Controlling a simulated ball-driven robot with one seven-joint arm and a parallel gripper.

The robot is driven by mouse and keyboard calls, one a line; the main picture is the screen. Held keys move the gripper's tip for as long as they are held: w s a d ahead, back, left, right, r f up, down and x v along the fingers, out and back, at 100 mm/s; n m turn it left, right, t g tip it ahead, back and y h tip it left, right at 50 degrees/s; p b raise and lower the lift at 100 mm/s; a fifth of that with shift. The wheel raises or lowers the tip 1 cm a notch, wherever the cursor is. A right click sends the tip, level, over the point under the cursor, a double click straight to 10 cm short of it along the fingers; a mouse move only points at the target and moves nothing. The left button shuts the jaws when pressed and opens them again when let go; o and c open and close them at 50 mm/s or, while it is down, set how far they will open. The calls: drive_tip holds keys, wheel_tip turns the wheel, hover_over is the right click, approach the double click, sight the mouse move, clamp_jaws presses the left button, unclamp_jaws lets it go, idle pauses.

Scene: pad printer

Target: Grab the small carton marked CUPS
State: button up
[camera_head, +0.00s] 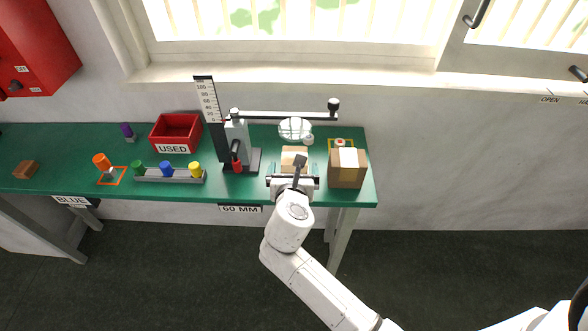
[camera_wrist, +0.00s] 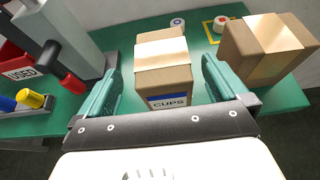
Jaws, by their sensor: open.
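The small carton marked CUPS (camera_wrist: 164,75) is brown with a pale tape strip on top and a blue label on its near face. It stands upright on the green bench, and in the head view the carton (camera_head: 294,153) shows just beyond my gripper, partly hidden by it. My gripper (camera_head: 293,172) is open and empty. In the wrist view my gripper (camera_wrist: 160,85) has one green finger on each side of the carton, with a gap visible on both sides. The fingers do not touch it.
A larger brown box (camera_head: 347,170) stands close to the right of the carton. The pad printer (camera_head: 238,140) with its red-tipped lever is on the left. A red USED bin (camera_head: 176,133), coloured pegs and a round mirror (camera_head: 295,127) also stand on the bench (camera_head: 60,150).

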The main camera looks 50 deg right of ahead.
drive_tip(key=shift+f+x, duration=0.15)
drive_tip(key=shift+x, duration=1.4)
drive_tip(key=shift+f+x, duration=0.15)
drive_tip(key=shift+x, duration=1.45)
drive_tip(key=shift+s, duration=0.15)
drive_tip(key=c, duration=1.1)
drive_tip(key=shift+r, duration=0.15)
